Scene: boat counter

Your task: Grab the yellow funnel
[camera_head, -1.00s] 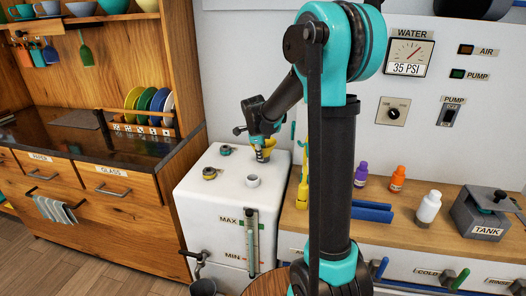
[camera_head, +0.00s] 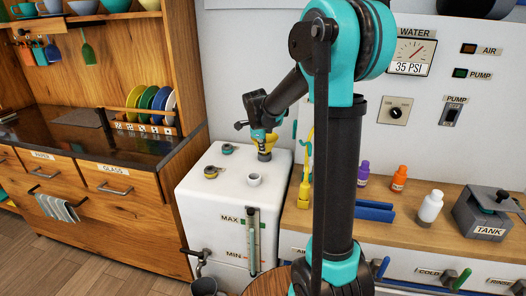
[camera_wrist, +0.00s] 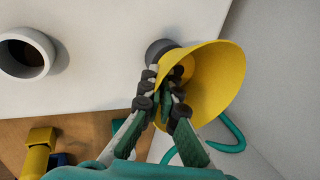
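The yellow funnel (camera_head: 269,142) is at the back right of the white tank's top, with its wide mouth up. In the wrist view the funnel (camera_wrist: 222,82) fills the upper middle, and its mouth faces the camera. My gripper (camera_head: 263,136) is over the funnel from above. In the wrist view my gripper's fingers (camera_wrist: 165,92) are close together with the funnel's near wall pinched between them, one finger inside the mouth and one outside. The funnel's narrow lower end is mostly hidden; a dark grey round part (camera_wrist: 158,50) shows beside it.
The white tank (camera_head: 215,212) also carries a white cup-like port (camera_head: 254,180) and two small fittings (camera_head: 211,172). A yellow tool (camera_head: 306,180) stands to the right. Purple, orange and white bottles (camera_head: 429,207) are on the wooden counter.

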